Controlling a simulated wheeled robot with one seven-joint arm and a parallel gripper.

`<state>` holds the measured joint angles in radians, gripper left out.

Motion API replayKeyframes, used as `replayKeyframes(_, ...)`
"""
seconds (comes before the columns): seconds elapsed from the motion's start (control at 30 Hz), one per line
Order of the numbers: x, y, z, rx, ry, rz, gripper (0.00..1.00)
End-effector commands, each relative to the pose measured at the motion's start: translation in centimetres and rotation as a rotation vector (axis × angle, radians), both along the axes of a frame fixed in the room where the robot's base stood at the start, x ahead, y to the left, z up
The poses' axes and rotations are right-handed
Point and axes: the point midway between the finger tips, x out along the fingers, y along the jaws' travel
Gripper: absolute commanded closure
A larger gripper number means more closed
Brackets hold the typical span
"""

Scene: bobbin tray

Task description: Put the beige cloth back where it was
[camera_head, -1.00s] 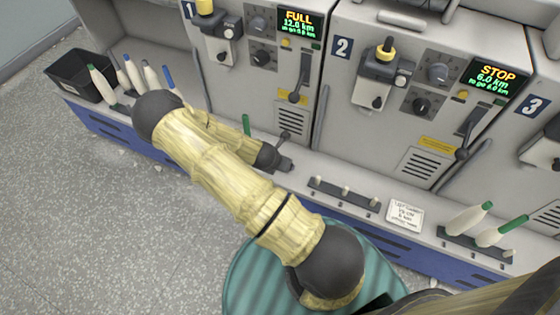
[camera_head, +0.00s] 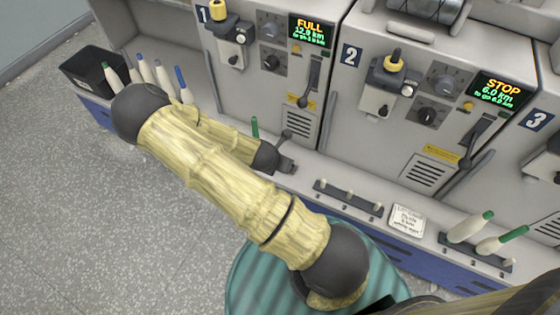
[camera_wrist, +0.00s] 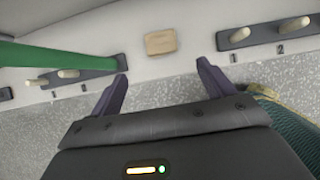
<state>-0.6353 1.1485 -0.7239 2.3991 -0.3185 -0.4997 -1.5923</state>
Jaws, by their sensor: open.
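A small flat beige rectangle (camera_wrist: 160,42), which looks like the folded beige cloth, lies on the pale ledge in the wrist view. It lies between two dark peg strips. My gripper (camera_wrist: 162,70) is open, its two purple fingers apart with nothing between them. The beige piece lies beyond the fingertips, about midway between them, and does not touch them. In the head view I cannot make out the cloth; my arm covers part of the ledge. My gripper end (camera_head: 285,165) shows there low over the ledge in front of machine 1.
A green bobbin (camera_wrist: 60,56) crosses the left of the wrist view near a finger. A peg strip (camera_head: 348,198), a white card (camera_head: 407,219) and green-tipped bobbins (camera_head: 485,235) are along the ledge. A black bin (camera_head: 92,70) stands far left; a teal drum (camera_head: 255,275) is below my arm.

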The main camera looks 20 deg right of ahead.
Motion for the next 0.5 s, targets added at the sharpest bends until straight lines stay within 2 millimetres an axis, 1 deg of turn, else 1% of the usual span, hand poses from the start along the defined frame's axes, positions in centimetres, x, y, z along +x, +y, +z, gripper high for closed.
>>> replayKeyframes(0.17,-0.1,-0.2,0.1,0.010,-0.006,-0.024,0.19)
replayKeyframes(0.27,-0.2,0.1,0.6,0.050,-0.028,-0.104,0.19)
replayKeyframes(0.37,-0.6,0.7,1.6,0.127,-0.069,-0.260,0.19)
replayKeyframes(0.5,-1.3,1.9,3.9,0.267,-0.139,-0.553,0.19)
